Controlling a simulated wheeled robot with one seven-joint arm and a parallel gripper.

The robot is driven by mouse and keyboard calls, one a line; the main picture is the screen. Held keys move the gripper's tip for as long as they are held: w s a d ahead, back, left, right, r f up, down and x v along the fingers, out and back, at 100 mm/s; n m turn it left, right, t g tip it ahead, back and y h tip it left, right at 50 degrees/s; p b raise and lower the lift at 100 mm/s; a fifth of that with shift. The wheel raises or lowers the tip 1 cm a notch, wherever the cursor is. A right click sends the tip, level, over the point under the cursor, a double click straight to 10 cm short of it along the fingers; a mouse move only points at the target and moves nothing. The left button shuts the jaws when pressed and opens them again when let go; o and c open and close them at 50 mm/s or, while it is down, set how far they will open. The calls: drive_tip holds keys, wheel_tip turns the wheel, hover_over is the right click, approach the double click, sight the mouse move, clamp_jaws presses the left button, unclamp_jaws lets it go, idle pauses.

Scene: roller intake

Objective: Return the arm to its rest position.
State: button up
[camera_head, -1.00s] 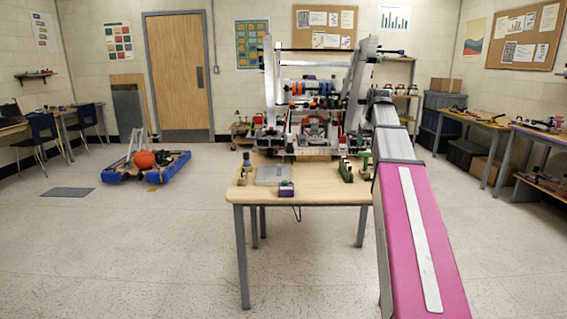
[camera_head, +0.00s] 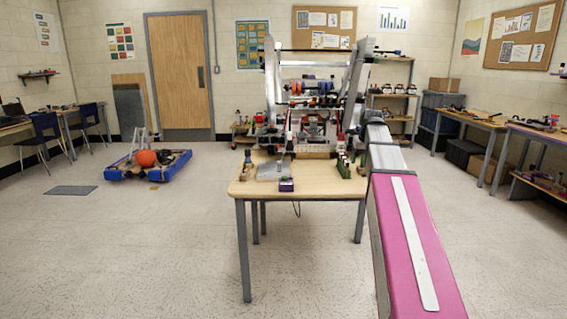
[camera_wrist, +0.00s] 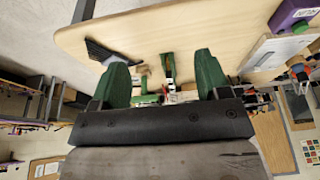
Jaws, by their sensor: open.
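My arm, pink with a white stripe and grey joints, runs up the right side of the head view beside the work table (camera_head: 325,186). My gripper (camera_wrist: 160,62) shows in the wrist view with its two green fingers wide apart and nothing held between them.
The roller intake frame (camera_head: 353,80) rises at the table's back, close to my arm's end. A purple box (camera_head: 286,185) and a grey tray (camera_head: 268,172) sit on the table. Benches line the right.

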drive_tip(key=s+a+f+g, duration=0.1)
drive_tip(key=s+a+f, duration=0.3)
drive_tip(key=s+f, duration=0.4)
drive_tip(key=s+a+f+g, duration=0.1)
drive_tip(key=s+a+f, duration=0.3)
drive_tip(key=f, duration=1.3)
drive_tip(key=s+a+f+g, duration=0.1)
drive_tip(key=s+a+f, duration=0.3)
drive_tip(key=s+f, duration=0.8)
drive_tip(key=shift+s+a+f+g, duration=0.2)
drive_tip(key=shift+s+a+g, duration=0.1)
drive_tip(key=shift+s, duration=0.15)
